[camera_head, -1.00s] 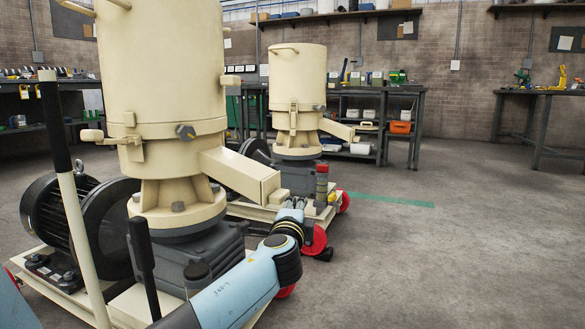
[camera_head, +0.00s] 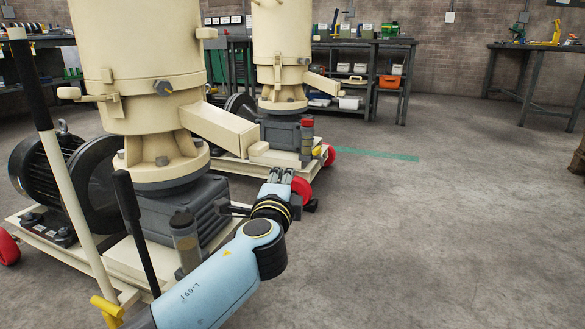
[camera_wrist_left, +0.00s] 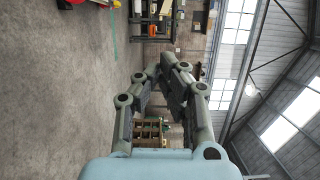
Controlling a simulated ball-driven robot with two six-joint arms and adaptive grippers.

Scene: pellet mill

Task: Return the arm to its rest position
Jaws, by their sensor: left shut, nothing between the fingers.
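My left arm (camera_head: 218,283), light blue with a black wrist, comes in from the bottom left in the head view. Its gripper (camera_head: 281,174) points away from me, in front of the near mill's chute. The same gripper fills the middle of the left wrist view (camera_wrist_left: 162,74). Its grey fingers come together at the tips, shut with nothing held. In the head view its fingertips overlap the far mill's base and a red wheel; I cannot tell the gap. My right gripper is not in view.
A beige pellet mill (camera_head: 135,65) with a slanted chute (camera_head: 218,128) stands close beside my left arm. A second mill (camera_head: 282,50) stands behind it. Workbenches (camera_head: 372,62) line the back wall. The concrete floor (camera_head: 430,230) on the right is clear.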

